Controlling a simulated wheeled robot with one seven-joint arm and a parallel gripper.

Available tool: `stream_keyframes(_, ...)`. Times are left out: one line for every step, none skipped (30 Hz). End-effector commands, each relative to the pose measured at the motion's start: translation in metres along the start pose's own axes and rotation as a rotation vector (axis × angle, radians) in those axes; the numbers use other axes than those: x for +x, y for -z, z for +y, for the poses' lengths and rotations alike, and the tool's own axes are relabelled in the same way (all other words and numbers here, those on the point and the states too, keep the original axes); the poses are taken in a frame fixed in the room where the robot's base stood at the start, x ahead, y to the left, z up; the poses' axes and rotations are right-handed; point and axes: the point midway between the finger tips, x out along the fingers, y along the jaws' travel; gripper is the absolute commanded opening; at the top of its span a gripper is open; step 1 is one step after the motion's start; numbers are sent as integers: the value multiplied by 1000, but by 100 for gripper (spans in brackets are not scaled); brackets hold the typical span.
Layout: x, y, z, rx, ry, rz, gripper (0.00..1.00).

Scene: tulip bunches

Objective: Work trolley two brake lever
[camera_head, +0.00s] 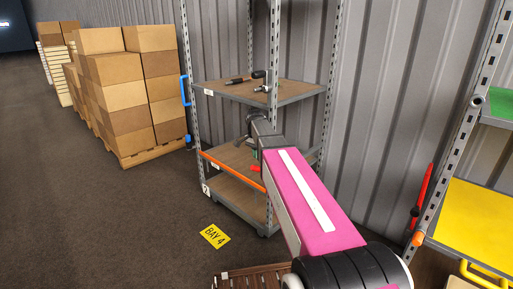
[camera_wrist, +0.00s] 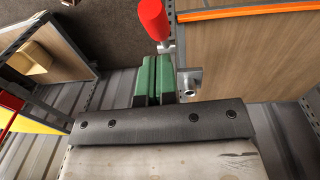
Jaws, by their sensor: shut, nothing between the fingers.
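Trolley two is the grey metal rack trolley with wooden shelves (camera_head: 222,194) and a small number plate (camera_head: 205,189) at its lower left. In the wrist view, its brake lever (camera_wrist: 152,18) has a red grip on a short grey stem, beside a grey tube end at the trolley's edge. My gripper (camera_wrist: 154,72) shows green fingers closed together with nothing between them. The fingertips are just below the red grip in the picture, close to the stem; I cannot tell if they touch. In the head view, my pink arm hides most of the gripper and lever.
A trolley with a yellow shelf (camera_head: 475,215) and a red lever (camera_head: 424,190) stands at the right. Cardboard boxes on a pallet (camera_head: 127,85) stand at the left. Tools (camera_head: 247,78) lie on the upper shelf. A yellow Bay 4 sign (camera_head: 215,236) marks the clear floor in front.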

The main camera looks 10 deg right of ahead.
Motion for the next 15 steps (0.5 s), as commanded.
stream_keyframes(7,0,0,0,-1,-1,0)
stream_keyframes(10,0,0,0,-1,0,0)
stream_keyframes(14,0,0,0,-1,0,0)
stream_keyframes(16,0,0,0,0,0,0)
stream_keyframes(18,0,0,0,0,0,0)
stream_keyframes(20,0,0,0,0,0,0)
stream_keyframes(21,0,0,0,0,0,0)
stream_keyframes(22,0,0,0,0,0,0)
stream_keyframes(24,0,0,0,0,0,0)
stream_keyframes(24,0,0,0,0,0,0)
stream_keyframes(25,0,0,0,0,0,0)
stream_keyframes(25,0,0,0,1,0,0)
stream_keyframes(25,0,0,0,1,0,0)
stream_keyframes(25,0,0,0,1,0,0)
stream_keyframes(25,0,0,0,1,0,0)
